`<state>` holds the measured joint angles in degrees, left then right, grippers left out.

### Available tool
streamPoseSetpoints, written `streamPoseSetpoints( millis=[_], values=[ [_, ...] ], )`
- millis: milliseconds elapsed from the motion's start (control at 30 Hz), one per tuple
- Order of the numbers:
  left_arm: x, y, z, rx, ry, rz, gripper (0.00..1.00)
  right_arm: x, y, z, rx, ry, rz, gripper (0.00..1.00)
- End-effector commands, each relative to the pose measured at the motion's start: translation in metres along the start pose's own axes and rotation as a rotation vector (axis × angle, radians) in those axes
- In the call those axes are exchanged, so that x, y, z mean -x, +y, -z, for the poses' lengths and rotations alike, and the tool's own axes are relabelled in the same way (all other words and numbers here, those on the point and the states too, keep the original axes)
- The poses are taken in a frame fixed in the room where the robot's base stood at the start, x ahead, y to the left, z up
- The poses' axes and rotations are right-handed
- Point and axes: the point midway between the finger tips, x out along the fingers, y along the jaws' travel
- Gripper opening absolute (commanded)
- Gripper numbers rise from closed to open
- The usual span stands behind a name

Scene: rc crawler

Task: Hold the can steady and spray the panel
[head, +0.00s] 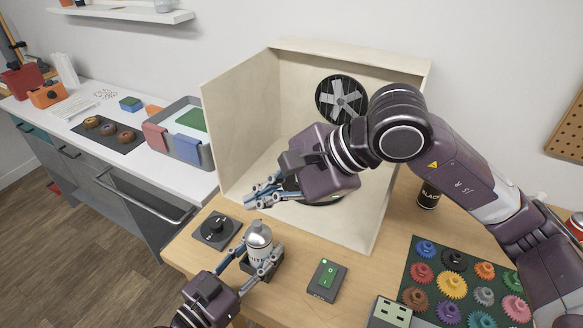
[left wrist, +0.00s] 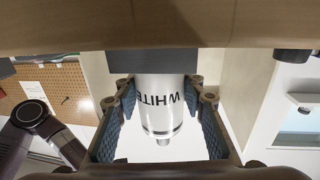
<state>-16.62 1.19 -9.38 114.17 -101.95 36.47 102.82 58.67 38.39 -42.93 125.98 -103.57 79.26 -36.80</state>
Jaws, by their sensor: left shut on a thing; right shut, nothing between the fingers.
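The white spray can (head: 259,240) stands upright at the front of the wooden table, its base in a dark holder (head: 263,286). The left wrist view shows the can (left wrist: 160,100) upside down, with "WHITE" on its label. My left gripper (head: 250,262) is shut on the can, a finger on either side. My right gripper (head: 262,194) is shut and empty, above and behind the can's top, at the booth's opening. Inside the pale spray booth (head: 240,130), a dark round turntable (head: 318,202) shows partly behind my right gripper. I cannot make out the panel.
A dark knob box (head: 216,229) is left of the can and a green switch box (head: 326,280) is right of it. A black can (head: 428,195) stands right of the booth. A mat with several coloured gears (head: 453,286) lies at the right.

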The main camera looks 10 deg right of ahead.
Motion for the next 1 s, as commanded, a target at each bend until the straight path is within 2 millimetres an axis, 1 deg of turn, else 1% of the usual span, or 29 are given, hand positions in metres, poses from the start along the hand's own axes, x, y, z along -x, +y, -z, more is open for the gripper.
streamPoseSetpoints(
  millis=[233, 267, 433, 767, 867, 967, 1000],
  values=[
    [0.000, 0.000, 0.000, 0.000, 0.000, 0.000, 0.08, 0.000, 0.000, 0.000, 0.000, 0.000, 0.000, 0.00],
    [0.000, 0.000, 0.000, 0.000, 0.000, 0.000, 0.38, 0.000, 0.000, 0.000, 0.000, 0.000, 0.000, 0.00],
    [0.000, 0.000, 0.000, 0.000, 0.000, 0.000, 0.57, 0.000, 0.000, 0.000, 0.000, 0.000, 0.000, 0.00],
    [0.003, 0.000, 0.000, 0.000, -0.001, 0.000, 0.57, 0.000, 0.000, 0.000, 0.000, 0.000, 0.000, 0.00],
    [0.012, 0.000, -0.001, -0.002, -0.003, 0.000, 0.57, 0.000, 0.000, 0.000, 0.000, 0.000, 0.000, 0.00],
    [0.030, 0.000, -0.002, 0.000, -0.004, 0.000, 0.57, 0.000, 0.000, 0.000, 0.000, 0.000, 0.000, 0.00],
    [0.038, 0.000, -0.002, -0.001, -0.006, 0.000, 0.57, 0.000, 0.000, 0.000, 0.000, 0.000, 0.000, 0.00]
  ],
)
